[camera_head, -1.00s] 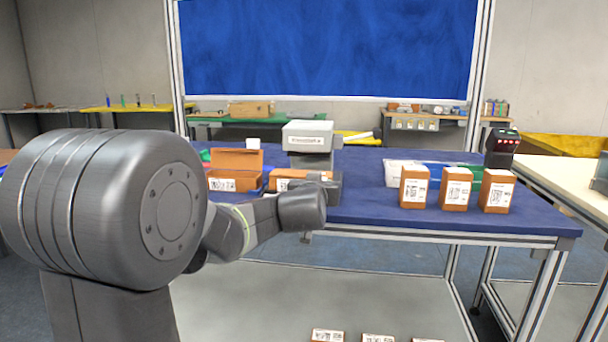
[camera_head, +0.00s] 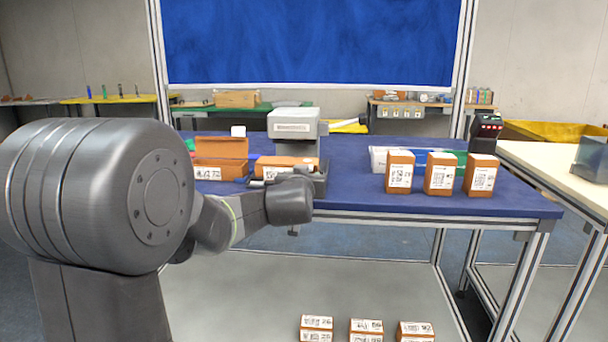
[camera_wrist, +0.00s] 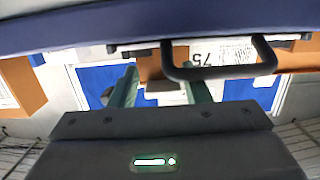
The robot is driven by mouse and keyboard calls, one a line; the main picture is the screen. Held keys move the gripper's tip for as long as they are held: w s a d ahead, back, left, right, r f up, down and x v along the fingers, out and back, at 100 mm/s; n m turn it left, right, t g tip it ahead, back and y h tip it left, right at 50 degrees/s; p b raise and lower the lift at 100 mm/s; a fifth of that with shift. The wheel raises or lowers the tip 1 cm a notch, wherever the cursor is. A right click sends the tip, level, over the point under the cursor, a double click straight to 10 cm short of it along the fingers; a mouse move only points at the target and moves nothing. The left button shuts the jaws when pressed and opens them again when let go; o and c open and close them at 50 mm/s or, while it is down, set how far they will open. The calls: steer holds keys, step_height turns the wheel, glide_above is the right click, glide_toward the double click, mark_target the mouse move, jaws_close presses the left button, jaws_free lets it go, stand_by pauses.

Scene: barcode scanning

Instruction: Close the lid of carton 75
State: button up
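In the wrist view, an orange carton with a white label printed 75 (camera_wrist: 225,50) shows upside down near the top, partly behind a dark bar-shaped handle (camera_wrist: 220,73). My gripper (camera_wrist: 164,82) has two green fingers, spread apart, with orange and white surfaces visible beyond the gap; I see nothing clamped. In the head view, my wrist reaches the table's front edge and hides the fingers. Beside it lies an orange carton (camera_head: 299,161) with a white label. To its left stands a carton with its lid raised (camera_head: 222,147).
A grey device (camera_head: 295,123) stands behind the nearer carton on the blue table (camera_head: 350,205). Several upright cartons, such as this one (camera_head: 400,171), stand at the right near a black device (camera_head: 486,132). More cartons (camera_head: 366,327) lie below the table.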

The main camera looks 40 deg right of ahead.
steer(key=shift+o, duration=1)
steer(key=shift+d+f, duration=0.1)
steer(key=shift+f, duration=0.05)
steer(key=shift+w+r, duration=0.1)
steer(key=shift+r, duration=0.15)
steer(key=shift+s+a+r, duration=0.1)
steer(key=shift+s+a, duration=0.15)
steer(key=shift+a, duration=0.1)
steer(key=p+v, duration=0.2)
steer(key=v, duration=1.1)
steer(key=shift+p, duration=0.3)
